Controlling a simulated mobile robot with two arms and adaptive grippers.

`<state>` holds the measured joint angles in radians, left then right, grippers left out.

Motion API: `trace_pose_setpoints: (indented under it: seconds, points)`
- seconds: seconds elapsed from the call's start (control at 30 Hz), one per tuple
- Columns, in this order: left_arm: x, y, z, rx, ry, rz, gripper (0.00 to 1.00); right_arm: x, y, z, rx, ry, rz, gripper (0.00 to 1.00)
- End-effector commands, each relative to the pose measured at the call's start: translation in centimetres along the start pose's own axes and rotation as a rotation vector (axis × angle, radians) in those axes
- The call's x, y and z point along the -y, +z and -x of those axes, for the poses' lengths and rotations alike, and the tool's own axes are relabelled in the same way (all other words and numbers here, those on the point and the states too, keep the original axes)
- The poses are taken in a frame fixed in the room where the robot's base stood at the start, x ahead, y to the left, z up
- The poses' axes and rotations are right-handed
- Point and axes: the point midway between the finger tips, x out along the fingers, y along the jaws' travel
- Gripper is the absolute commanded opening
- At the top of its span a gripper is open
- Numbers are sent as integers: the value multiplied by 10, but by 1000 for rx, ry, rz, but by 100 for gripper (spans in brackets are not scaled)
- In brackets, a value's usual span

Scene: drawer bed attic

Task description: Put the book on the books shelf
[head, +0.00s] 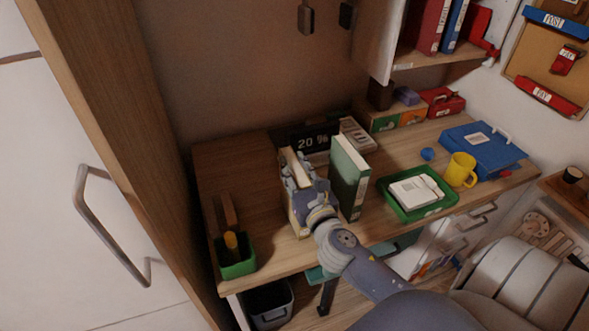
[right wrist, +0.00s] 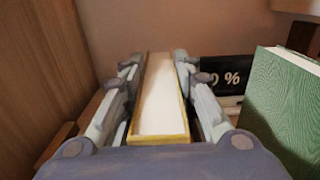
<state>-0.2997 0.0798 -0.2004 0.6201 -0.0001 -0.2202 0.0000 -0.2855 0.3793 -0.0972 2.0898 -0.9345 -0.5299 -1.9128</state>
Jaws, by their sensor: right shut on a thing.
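A book (head: 288,156) with a yellow cover and pale page edges stands upright on the desk. My right gripper (head: 298,172) is shut on it, with the fingers along both covers. In the right wrist view, the book (right wrist: 160,105) sits between the two fingers of the right gripper (right wrist: 158,70). The gripper hides much of the book in the head view. The books shelf (head: 440,66) is at the upper right and holds red and blue binders (head: 428,25). My left gripper is not in view.
A green book (head: 348,178) stands just right of the held book. A green tray (head: 407,215), yellow mug (head: 460,170) and blue binder (head: 482,148) lie further right. A dark "20 %" sign (head: 312,140) stands behind. A green pot (head: 236,268) is at the left.

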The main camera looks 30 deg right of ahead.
Motion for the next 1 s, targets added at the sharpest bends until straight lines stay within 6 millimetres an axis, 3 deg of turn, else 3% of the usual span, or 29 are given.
trace_pose_setpoints:
  seconds: [0.27,0.3,0.37,0.77,1.0]
  points:
    - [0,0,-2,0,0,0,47,0,0,0,5,0,1,0]
    - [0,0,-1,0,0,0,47,0,-2,0,1,0,1,33]
    - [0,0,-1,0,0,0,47,0,-1,0,0,0,1,46]
    - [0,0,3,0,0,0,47,0,4,0,1,0,0,46]
    - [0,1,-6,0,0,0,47,0,-2,34,-3,0,1,46]
